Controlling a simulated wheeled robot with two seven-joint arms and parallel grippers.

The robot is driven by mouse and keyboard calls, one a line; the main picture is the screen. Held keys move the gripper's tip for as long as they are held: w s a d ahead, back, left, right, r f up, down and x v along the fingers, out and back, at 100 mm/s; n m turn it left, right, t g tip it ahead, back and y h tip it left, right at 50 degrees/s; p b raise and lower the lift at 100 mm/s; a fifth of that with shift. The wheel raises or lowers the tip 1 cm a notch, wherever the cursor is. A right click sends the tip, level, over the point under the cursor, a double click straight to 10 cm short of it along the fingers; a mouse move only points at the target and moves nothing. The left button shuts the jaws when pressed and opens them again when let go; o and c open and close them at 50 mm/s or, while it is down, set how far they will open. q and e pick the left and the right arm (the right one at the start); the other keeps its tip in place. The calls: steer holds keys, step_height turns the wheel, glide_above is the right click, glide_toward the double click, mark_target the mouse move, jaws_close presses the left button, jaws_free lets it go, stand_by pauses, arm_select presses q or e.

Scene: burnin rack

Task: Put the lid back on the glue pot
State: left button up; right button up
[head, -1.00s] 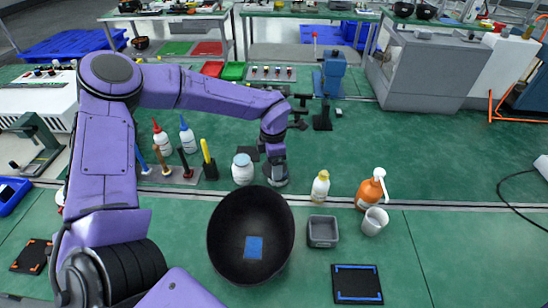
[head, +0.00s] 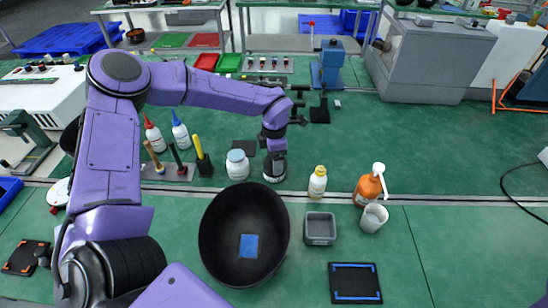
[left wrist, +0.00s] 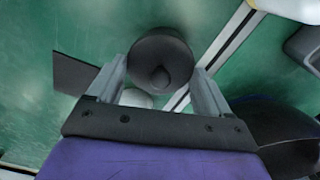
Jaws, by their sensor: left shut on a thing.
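My left gripper (head: 274,154) points down just right of a white jar, which I take for the glue pot (head: 237,165). Its fingers are shut on a round grey piece, apparently the lid (head: 274,172). In the left wrist view the lid (left wrist: 160,58) is a dark disc with a small central knob, between the two fingers (left wrist: 160,78). The lid is low, beside the pot and apart from it; whether it touches the bench is unclear. A pale edge, probably the pot (left wrist: 138,97), shows partly hidden behind the gripper. My right gripper is not in view.
A large black bowl (head: 222,237) stands in front of the pot. A tool rack (head: 181,172) is left; a dark mat (head: 243,147) lies behind.

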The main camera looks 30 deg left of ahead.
arm_select(q)
steer(key=shift+w+f, duration=0.1)
steer(key=shift+w, duration=0.05)
steer(key=shift+s+r+p, duration=0.3)
steer(key=shift+s+p, duration=0.05)
steer(key=shift+p, duration=0.15)
steer(key=shift+f, duration=0.2)
stand_by(1.0)
stand_by(0.3)
steer(key=o, duration=0.9)
